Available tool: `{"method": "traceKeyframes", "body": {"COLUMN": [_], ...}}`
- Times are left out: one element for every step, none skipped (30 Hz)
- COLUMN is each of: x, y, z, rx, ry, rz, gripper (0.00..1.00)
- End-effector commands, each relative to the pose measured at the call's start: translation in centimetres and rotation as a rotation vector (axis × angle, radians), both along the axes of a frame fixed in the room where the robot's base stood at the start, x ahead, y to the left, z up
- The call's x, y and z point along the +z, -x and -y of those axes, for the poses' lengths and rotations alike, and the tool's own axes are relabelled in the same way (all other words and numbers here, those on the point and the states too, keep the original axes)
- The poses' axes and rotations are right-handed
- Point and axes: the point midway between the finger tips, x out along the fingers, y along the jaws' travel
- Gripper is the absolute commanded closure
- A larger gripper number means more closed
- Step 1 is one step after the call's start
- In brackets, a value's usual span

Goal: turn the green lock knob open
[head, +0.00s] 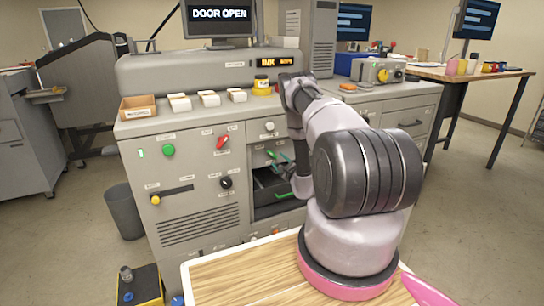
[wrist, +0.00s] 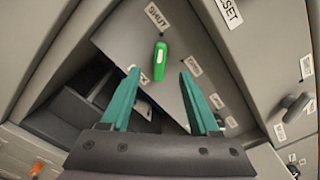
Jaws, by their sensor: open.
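The green lock knob (wrist: 160,62) is on a grey panel in the wrist view. Its long handle stands nearly upright in the picture, its upper end toward the SHUT label (wrist: 158,17). Other labels lie to its right, too blurred to read surely. My gripper (wrist: 158,76) is open, its two teal fingers on either side of the knob's lower end and apart from it. I cannot tell how deep the tips are relative to the knob. In the head view the knob (head: 271,155) shows small beside my gripper (head: 282,161), partly hidden by my arm.
A dark open compartment (head: 272,190) lies below the knob panel. A red knob (head: 222,142), a round green button (head: 168,150) and a black knob (head: 226,183) are on the cabinet front. The monitor (head: 219,15) reads DOOR OPEN. A wooden-topped surface (head: 225,283) is in front.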

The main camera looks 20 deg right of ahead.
Motion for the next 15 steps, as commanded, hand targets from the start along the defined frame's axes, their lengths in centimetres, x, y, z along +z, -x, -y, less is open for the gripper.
{"method": "traceKeyframes", "body": {"x": [0.1, 0.0, 0.1, 0.0, 0.0, 0.0, 0.0, 0.0, 0.0, 0.0, 0.0, 0.0, 0.0, 0.1, 0.0], "y": [-1.1, -1.7, -2.5, -3.1, -3.6, -4.3, -4.8, -5.2, -5.7, -6.1, -6.4, -6.7, -6.9, -7.1, -7.3], "z": [-0.1, -0.1, -0.1, -0.2, -0.2, -0.2, -0.3, -0.3, -0.3, -0.3, -0.3, -0.3, -0.3, -0.3, -0.3], "rx": [0.001, 0.001, 0.001, 0.002, 0.001, 0.002, 0.001, 0.001, 0.002, 0.003, 0.003, 0.003, 0.002, 0.002, 0.003], "ry": [0.001, 0.002, 0.0, 0.001, 0.0, 0.0, 0.0, -0.001, 0.0, 0.0, -0.001, -0.001, -0.002, -0.001, -0.001], "rz": [0.004, 0.003, 0.002, 0.002, 0.003, 0.002, 0.001, 0.001, 0.001, 0.001, 0.001, 0.0, 0.001, 0.001, 0.0], "gripper": [0.38, 0.38, 0.38, 0.38, 0.38, 0.38, 0.38, 0.38, 0.38, 0.38, 0.38, 0.38, 0.38, 0.38, 0.38]}}
